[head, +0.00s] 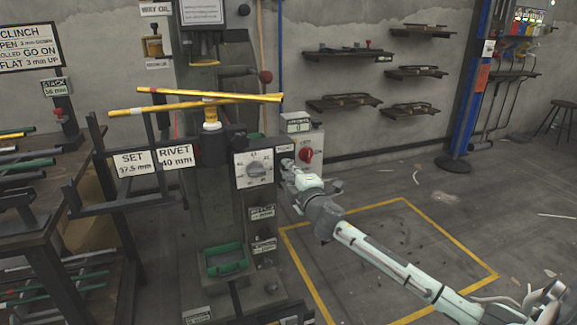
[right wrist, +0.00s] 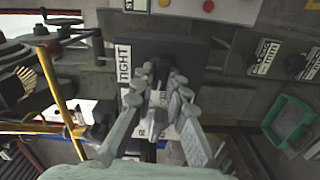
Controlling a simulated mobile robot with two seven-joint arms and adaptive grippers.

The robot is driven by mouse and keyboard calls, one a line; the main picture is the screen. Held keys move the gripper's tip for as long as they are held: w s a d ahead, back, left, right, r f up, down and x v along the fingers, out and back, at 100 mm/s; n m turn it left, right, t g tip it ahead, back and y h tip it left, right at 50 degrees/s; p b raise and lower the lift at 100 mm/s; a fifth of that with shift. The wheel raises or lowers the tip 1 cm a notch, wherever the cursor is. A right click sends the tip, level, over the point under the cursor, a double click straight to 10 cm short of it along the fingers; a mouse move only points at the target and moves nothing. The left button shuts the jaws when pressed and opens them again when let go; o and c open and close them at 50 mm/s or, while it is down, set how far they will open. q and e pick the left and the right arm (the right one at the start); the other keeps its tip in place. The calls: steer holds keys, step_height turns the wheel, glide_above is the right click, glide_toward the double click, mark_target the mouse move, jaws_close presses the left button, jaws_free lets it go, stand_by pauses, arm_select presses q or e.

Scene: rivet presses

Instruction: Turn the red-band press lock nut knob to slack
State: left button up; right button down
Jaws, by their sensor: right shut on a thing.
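The press (head: 210,190) stands left of centre in the head view, with a white dial plate (head: 254,168) on its front. My right gripper (head: 288,168) reaches in from the right to the side of the press, beside the dial plate. In the right wrist view, my right gripper (right wrist: 161,92) is shut on a dark knob (right wrist: 158,98), mostly hidden between the fingers. A label reading TIGHT (right wrist: 124,64) is beside it on a dark plate. The other label is mostly covered by the fingers. My left gripper is not in view.
A grey box with a red switch (head: 305,156) stands just behind my right gripper. Yellow bars (head: 200,104) lie across the press top. A green tray (head: 226,272) sits at the press base. A rack with signs (head: 133,160) stands left. Yellow-marked floor is clear at right.

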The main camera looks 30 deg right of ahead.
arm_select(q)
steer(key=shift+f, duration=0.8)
arm_select(e)
steer(key=shift+n, duration=0.8)
steer(key=c, duration=1.5)
jaws_free()
steer(key=shift+c, duration=0.2)
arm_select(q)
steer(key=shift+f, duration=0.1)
arm_select(e)
steer(key=v, duration=1.2)
